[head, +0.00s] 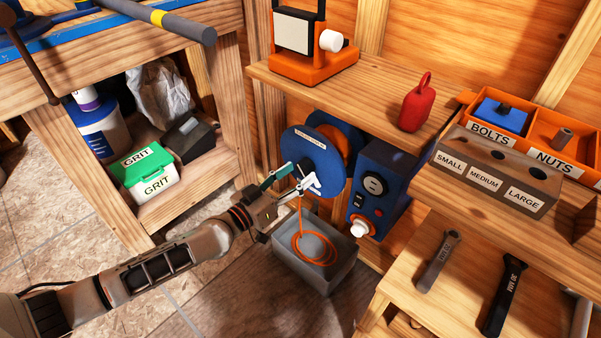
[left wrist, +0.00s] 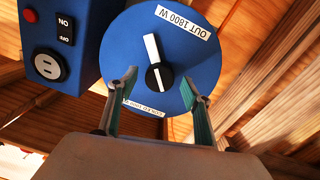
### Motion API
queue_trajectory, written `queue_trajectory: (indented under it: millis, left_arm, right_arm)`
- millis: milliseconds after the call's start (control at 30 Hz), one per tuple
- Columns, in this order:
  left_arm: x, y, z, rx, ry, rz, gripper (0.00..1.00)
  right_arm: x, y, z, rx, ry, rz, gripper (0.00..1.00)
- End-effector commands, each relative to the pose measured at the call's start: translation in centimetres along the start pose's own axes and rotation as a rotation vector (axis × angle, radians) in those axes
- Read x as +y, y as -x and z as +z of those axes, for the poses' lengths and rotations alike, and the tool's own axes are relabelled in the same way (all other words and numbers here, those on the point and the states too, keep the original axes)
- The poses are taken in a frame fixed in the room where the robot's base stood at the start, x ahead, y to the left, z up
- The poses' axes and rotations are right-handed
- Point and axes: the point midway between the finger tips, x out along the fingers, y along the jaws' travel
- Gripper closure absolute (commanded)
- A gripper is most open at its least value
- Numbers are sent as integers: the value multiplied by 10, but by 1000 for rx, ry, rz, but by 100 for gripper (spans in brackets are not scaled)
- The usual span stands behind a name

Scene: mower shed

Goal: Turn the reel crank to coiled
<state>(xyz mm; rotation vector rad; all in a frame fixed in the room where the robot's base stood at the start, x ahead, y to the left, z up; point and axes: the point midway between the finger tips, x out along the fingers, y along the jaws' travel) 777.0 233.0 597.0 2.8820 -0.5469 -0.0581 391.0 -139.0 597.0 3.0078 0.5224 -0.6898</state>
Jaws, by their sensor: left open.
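The blue reel disc (head: 322,154) faces my left gripper under the wooden shelf. In the left wrist view the reel (left wrist: 120,60) carries a white crank (left wrist: 151,47) on a black hub (left wrist: 153,77). The crank points up in that view, to the left of the "OUT 1800 W" label (left wrist: 184,22). A second label sits upside down at the lower rim, too small to read surely. My left gripper (head: 301,178) is open; its fingertips (left wrist: 165,85) stand on either side of the hub, apart from the crank. My right gripper is not in view.
A blue socket box (head: 378,185) with a white knob (head: 359,229) stands right of the reel. Below, a grey bin (head: 320,272) holds coiled orange cable (head: 297,240). The shelf (head: 375,92) overhangs the reel. A wooden bench (head: 110,185) stands left.

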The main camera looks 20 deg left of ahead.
Motion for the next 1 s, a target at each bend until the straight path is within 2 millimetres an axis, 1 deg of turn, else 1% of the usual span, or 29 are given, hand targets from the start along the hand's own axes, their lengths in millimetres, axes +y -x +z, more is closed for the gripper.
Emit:
queue_trajectory:
  millis: [100,200,467,500,567,600,633,1000]
  left_arm:
    - [0,-11,2,-1,2,-1,51]
    - [0,-16,1,-1,1,0,51]
    - [0,-17,0,0,0,0,51]
    - [0,-17,0,0,0,0,56]
    - [0,-17,0,0,0,0,71]
    - [0,-17,0,0,0,0,82]
    - [0,-17,0,0,0,0,89]
    - [0,-17,0,1,32,0,89]
  right_arm:
    - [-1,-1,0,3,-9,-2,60]
    - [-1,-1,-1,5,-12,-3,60]
    - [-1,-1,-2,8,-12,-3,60]
    - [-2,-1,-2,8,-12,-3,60]
    - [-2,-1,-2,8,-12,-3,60]
    - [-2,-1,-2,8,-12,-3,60]
    - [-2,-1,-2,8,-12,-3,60]
    - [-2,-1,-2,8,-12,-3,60]
